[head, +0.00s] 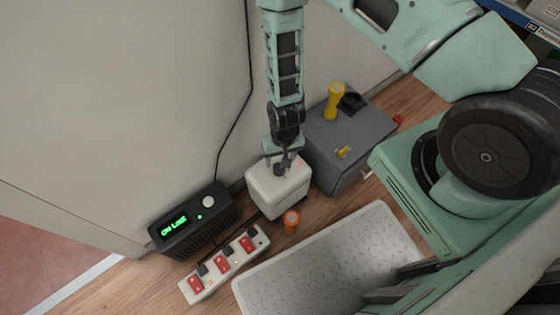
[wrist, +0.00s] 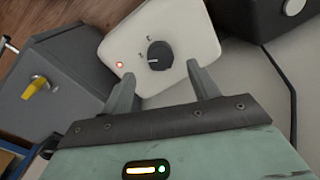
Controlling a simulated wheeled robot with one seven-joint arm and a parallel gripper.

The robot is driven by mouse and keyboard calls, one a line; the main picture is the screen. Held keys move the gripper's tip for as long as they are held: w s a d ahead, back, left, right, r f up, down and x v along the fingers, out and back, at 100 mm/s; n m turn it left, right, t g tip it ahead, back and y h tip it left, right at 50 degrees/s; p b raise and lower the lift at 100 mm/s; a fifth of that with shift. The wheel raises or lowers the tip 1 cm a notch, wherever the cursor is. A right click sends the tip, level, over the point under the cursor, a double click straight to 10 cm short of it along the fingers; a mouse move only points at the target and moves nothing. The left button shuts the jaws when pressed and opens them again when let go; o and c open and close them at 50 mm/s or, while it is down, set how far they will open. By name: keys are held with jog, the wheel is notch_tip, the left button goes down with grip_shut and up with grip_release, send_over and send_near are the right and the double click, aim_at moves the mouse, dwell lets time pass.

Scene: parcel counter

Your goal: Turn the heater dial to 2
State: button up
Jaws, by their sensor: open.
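The heater is a white box (head: 279,190) standing on the floor by the wall; it also fills the upper middle of the wrist view (wrist: 182,30). Its dark round dial (wrist: 160,56) is on the top face, with a pale pointer line and small marks beside it that are too small to read surely. A small red light (wrist: 119,64) glows near the dial. My gripper (head: 284,160) points down over the heater. In the wrist view its two fingers (wrist: 163,88) are apart, with the dial ahead of and between them, not visibly gripped.
A grey box (head: 345,140) with a yellow handle (head: 334,100) and a yellow knob (head: 343,152) stands right of the heater. A black unit (head: 195,225) reading "ON LINE" is left. A power strip (head: 222,265), an orange cylinder (head: 291,220) and a metal plate (head: 325,270) lie in front.

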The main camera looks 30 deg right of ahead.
notch_tip(320, 180, up, 12)
jog(key=p, duration=0.3)
jog(key=shift+d, duration=0.4)
jog(key=shift+s+r, duration=0.1)
